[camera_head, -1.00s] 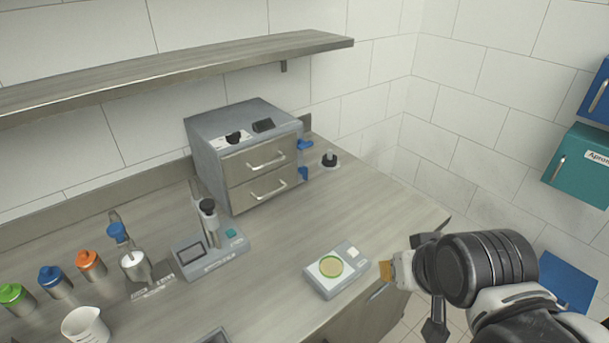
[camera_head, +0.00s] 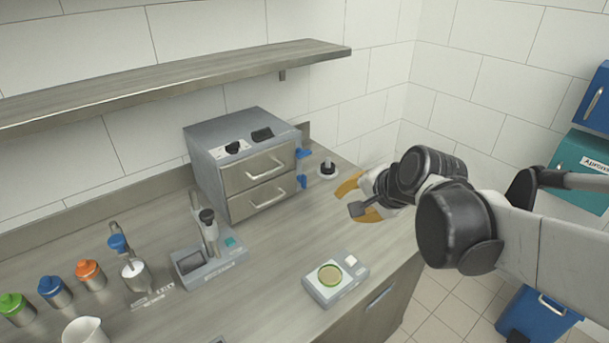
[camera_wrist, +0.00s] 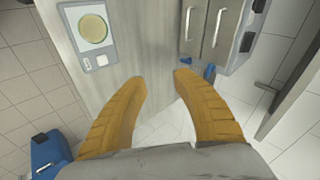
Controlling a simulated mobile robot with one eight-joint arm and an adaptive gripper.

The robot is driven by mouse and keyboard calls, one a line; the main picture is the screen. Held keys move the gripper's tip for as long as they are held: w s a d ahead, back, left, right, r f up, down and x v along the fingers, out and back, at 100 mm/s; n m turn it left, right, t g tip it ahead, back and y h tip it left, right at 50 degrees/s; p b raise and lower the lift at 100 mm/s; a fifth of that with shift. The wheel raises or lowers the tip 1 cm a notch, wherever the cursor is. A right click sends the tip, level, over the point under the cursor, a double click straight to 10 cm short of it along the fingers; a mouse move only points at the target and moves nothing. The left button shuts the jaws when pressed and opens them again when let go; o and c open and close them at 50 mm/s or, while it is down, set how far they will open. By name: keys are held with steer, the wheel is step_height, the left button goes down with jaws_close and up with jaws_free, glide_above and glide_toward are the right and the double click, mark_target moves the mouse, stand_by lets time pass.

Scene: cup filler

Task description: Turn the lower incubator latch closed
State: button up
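The incubator (camera_head: 248,150) is a grey box with two stacked drawers, both shut, at the back of the bench. Its upper blue latch (camera_head: 304,153) sticks out to the right. The lower blue latch (camera_head: 302,182) sits below it and looks more upright. My gripper (camera_head: 353,200) is open and empty, with orange fingers, in the air to the right of the lower latch and apart from it.
A black-topped knob on a pale base (camera_head: 328,169) stands on the bench right of the incubator. A balance with a green-rimmed dish (camera_head: 335,279) lies near the front edge. A shelf (camera_head: 180,75) runs above. Blue and teal wall boxes hang at right.

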steer(key=w+a+f+m+y, duration=0.1)
steer(key=w+m, duration=0.4)
steer(key=w, duration=0.4)
steer(key=m+t+y+p, duration=0.2)
steer(key=m+t+y, duration=0.15)
steer(key=m, duration=1.05)
glide_toward(306, 180)
steer(key=b+x, duration=0.2)
steer(key=x, duration=0.8)
steer(key=shift+r, duration=0.1)
jaws_close()
